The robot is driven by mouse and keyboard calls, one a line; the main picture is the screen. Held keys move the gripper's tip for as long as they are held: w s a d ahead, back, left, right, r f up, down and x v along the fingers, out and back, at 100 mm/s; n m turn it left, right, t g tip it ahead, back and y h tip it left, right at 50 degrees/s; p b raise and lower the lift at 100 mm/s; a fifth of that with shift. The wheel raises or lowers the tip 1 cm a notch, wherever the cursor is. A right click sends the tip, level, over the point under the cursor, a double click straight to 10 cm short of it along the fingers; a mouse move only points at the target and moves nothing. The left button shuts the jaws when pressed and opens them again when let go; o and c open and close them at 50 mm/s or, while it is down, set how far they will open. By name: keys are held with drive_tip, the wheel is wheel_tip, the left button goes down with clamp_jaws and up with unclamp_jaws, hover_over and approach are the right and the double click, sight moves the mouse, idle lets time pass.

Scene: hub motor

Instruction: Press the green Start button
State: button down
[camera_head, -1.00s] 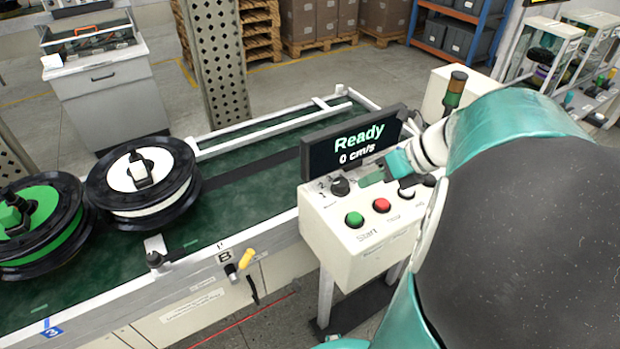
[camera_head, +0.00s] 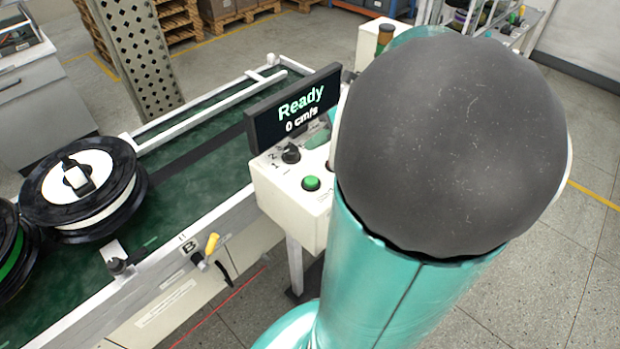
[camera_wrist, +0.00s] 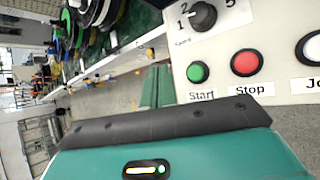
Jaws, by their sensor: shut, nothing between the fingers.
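The green Start button (camera_head: 311,183) is on the top of the white control box (camera_head: 270,190) beside the conveyor. In the wrist view the Start button (camera_wrist: 198,72) sits left of the red Stop button (camera_wrist: 246,62), its label below it. My gripper (camera_wrist: 158,97) shows in the wrist view as a teal body with a green fingertip pair in the middle, below and left of the Start button. It is shut and empty, and I see no contact with the button. In the head view my teal and black arm hides most of the gripper and the right part of the panel.
A black selector knob (camera_wrist: 203,15) marked 1 and 2 is above the buttons. The display (camera_head: 295,107) reads Ready, 0 cm/s, and stands behind the panel. A black and white wheel (camera_head: 82,188) lies on the green conveyor (camera_head: 200,150). A signal tower (camera_head: 385,37) stands behind.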

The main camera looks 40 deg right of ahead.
approach(306, 179)
drive_tip(key=shift+w+a+f, duration=0.65)
drive_tip(key=shift+w+a, duration=0.1)
drive_tip(key=shift+w, duration=0.2)
drive_tip(key=shift+w+a+f, duration=0.65)
drive_tip(key=shift+w+a, duration=0.1)
drive_tip(key=shift+w, duration=0.25)
drive_tip(key=shift+f, duration=0.15)
idle(0.4)
drive_tip(key=shift+f, duration=0.3)
drive_tip(key=shift+f, duration=0.55)
idle(0.7)
drive_tip(key=shift+r, duration=1)
drive_tip(key=shift+r, duration=2.5)
